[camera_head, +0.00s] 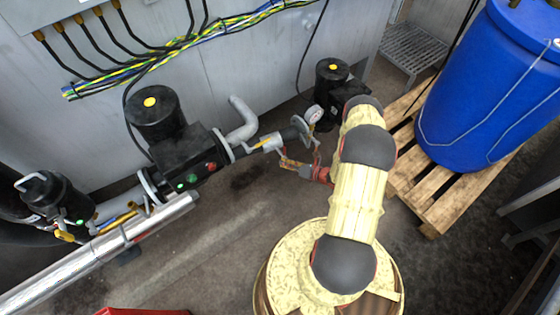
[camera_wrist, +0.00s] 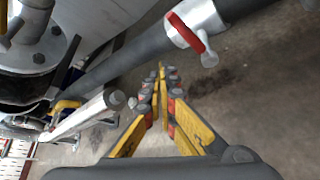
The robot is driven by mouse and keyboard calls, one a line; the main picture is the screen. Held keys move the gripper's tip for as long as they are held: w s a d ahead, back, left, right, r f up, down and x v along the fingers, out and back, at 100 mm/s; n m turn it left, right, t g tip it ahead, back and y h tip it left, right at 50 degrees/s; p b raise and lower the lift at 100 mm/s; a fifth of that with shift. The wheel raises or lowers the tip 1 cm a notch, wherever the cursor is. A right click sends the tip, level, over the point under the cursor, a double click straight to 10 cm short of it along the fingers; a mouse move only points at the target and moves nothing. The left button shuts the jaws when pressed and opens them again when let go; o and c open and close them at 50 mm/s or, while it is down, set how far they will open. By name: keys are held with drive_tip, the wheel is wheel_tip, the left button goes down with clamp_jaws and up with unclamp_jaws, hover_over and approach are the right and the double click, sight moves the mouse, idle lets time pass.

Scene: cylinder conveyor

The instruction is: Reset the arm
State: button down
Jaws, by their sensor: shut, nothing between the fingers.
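My gripper (camera_wrist: 160,72) is shut and empty in the wrist view, its yellow and grey fingers meeting at the tips above the dark floor. In the head view my cream arm with dark joint caps is bent, and its end reaches left near the pipework. My gripper is small and hard to separate from the pipe fittings there. A grey pipe with a red valve handle (camera_wrist: 188,35) passes beyond the fingers in the wrist view. I cannot tell the exact gap between them.
A black pump (camera_head: 165,130) and grey pipes stand along the wall at left. A silver pipe (camera_head: 105,250) crosses the lower left. A blue barrel (camera_head: 485,95) stands on a wooden pallet (camera_head: 455,205) at right. Bare floor (camera_head: 225,235) lies left of my arm.

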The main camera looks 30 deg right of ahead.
drive_tip(key=s+d+p, duration=0.1)
drive_tip(key=s+d, duration=0.2)
drive_tip(key=s, duration=0.3)
drive_tip(key=shift+s+d, duration=0.2)
drive_tip(key=shift+d, duration=0.2)
